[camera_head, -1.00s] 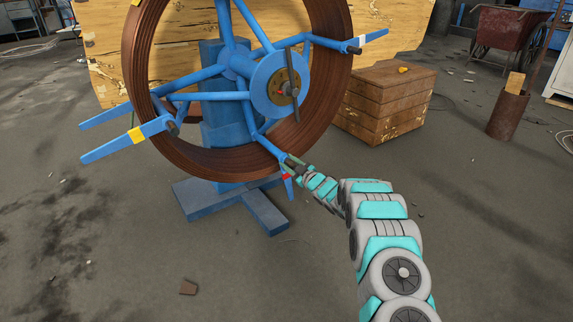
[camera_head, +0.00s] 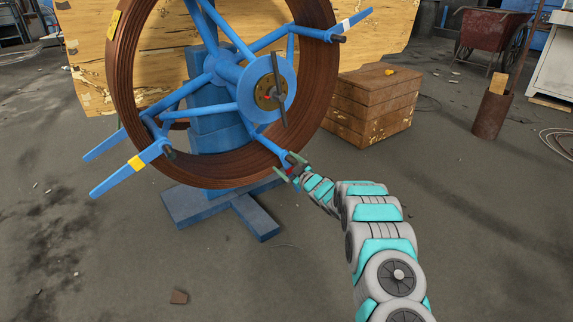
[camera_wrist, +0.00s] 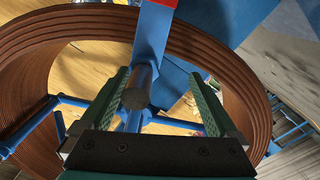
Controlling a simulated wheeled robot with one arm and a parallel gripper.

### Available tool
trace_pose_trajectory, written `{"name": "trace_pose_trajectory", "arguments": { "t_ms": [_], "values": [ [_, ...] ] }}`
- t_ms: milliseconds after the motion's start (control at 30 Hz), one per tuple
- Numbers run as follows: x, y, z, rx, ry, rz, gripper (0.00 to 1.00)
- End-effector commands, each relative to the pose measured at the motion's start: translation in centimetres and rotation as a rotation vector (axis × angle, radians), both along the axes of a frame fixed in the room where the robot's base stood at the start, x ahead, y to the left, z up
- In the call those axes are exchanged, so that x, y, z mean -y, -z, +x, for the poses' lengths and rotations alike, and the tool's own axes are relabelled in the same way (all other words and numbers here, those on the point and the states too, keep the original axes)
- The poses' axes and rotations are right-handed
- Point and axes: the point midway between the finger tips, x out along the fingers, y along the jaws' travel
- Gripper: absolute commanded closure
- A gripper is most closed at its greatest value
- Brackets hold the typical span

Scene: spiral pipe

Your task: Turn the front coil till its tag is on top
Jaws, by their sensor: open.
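The front coil (camera_head: 122,75) is a brown ring of pipe on a blue spoked reel (camera_head: 226,68). A yellow tag (camera_head: 114,24) shows on the coil's upper left. My gripper (camera_head: 291,167) is at the reel's lower right, by the spoke arm with the red band (camera_head: 294,172). In the wrist view my gripper (camera_wrist: 156,72) is open, with a grey peg (camera_wrist: 138,88) between its fingers, nearer the left one. I cannot tell whether they touch. The red band (camera_wrist: 165,3) shows at that view's top edge.
Other reel arms carry a yellow band (camera_head: 136,163) and a white band (camera_head: 347,24). The hub has a dark handle (camera_head: 279,92). A blue stand foot (camera_head: 235,205) lies below. A wooden crate (camera_head: 375,108) stands to the right. The floor in front is mostly clear.

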Motion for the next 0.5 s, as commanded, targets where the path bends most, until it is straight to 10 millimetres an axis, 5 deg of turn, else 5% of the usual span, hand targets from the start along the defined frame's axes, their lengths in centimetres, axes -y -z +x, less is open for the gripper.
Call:
{"name": "trace_pose_trajectory", "arguments": {
  "t_ms": [500],
  "values": [
    [-1.51,0.57,-0.47,-0.005,-0.025,-0.007,0.38]
  ]
}}
